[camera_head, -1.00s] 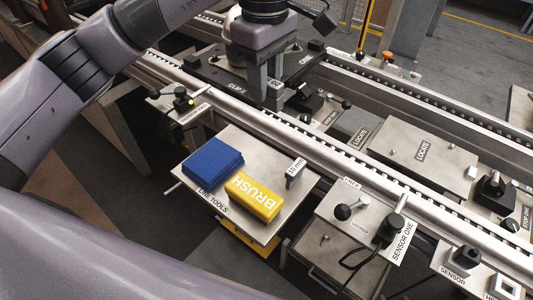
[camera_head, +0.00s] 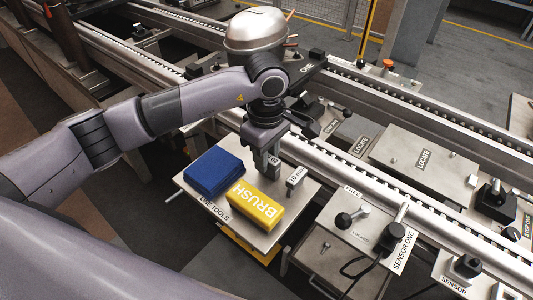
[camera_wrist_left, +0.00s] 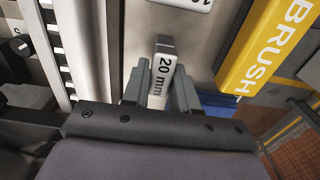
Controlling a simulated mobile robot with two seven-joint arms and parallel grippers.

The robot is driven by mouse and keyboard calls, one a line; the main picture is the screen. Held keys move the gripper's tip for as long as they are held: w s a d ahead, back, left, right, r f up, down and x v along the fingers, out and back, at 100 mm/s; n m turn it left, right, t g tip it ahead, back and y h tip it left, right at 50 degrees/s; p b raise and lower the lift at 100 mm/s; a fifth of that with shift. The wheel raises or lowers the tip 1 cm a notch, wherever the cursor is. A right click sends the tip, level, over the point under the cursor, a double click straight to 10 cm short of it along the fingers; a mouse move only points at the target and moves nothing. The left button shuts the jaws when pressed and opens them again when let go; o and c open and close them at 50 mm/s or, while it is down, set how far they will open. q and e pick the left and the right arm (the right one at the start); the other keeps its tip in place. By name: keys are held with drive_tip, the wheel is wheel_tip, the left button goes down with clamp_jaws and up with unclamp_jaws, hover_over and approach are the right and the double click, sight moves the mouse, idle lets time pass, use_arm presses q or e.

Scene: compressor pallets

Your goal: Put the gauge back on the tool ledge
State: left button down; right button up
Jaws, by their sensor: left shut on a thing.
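The gauge is a grey block with a white "20 mm" label (camera_wrist_left: 161,78). In the left wrist view it stands between the two fingers of my left gripper (camera_wrist_left: 158,92), which is shut on it. In the head view my left gripper (camera_head: 262,166) points down over the tool ledge (camera_head: 262,238), behind the yellow brush and beside the 10 mm gauge (camera_head: 297,176). I cannot tell whether the held gauge touches the ledge. My right gripper is not in view.
The conveyor rail (camera_head: 345,182) runs just behind the ledge. A silver domed compressor (camera_head: 255,30) stands behind my arm. A sensor station (camera_head: 350,220) is at right.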

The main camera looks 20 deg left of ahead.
use_arm(q)
drive_tip(key=shift+f, duration=0.15)
drive_tip(key=c, duration=0.9)
unclamp_jaws()
